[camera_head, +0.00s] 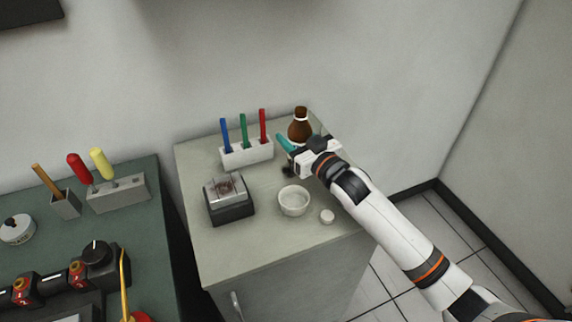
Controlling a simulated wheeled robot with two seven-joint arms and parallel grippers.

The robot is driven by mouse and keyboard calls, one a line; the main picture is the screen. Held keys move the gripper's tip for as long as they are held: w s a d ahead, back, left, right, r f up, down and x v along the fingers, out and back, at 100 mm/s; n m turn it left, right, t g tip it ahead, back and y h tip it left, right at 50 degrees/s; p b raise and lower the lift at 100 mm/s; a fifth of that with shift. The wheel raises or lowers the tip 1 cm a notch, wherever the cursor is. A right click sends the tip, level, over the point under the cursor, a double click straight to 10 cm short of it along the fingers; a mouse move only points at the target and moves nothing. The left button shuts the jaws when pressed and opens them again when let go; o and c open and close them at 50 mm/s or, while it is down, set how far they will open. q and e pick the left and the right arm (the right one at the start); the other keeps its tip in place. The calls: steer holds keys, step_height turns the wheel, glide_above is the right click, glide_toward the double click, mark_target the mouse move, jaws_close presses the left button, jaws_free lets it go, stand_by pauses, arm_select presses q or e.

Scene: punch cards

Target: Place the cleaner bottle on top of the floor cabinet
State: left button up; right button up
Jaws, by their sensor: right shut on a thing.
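The floor cabinet (265,250) stands in the middle, with a pale grey-green top and a handle on its front. My right gripper (300,158) reaches in from the right over the back right of this top. It is shut on a mostly hidden thing with a teal end (285,143), which looks like the cleaner bottle. The teal end slants up to the left. I cannot tell whether its base touches the cabinet top. A brown bottle (299,130) with a white band stands upright just behind the gripper. My left gripper is out of view.
A cluttered green workbench (150,222) stands left. Walls close the back and right.

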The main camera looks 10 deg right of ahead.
step_height(320, 180, down, 6)
steer(key=shift+f, duration=0.3)
steer(key=shift+f, duration=0.15)
steer(key=o, duration=1.2)
steer(key=shift+c, duration=0.2)
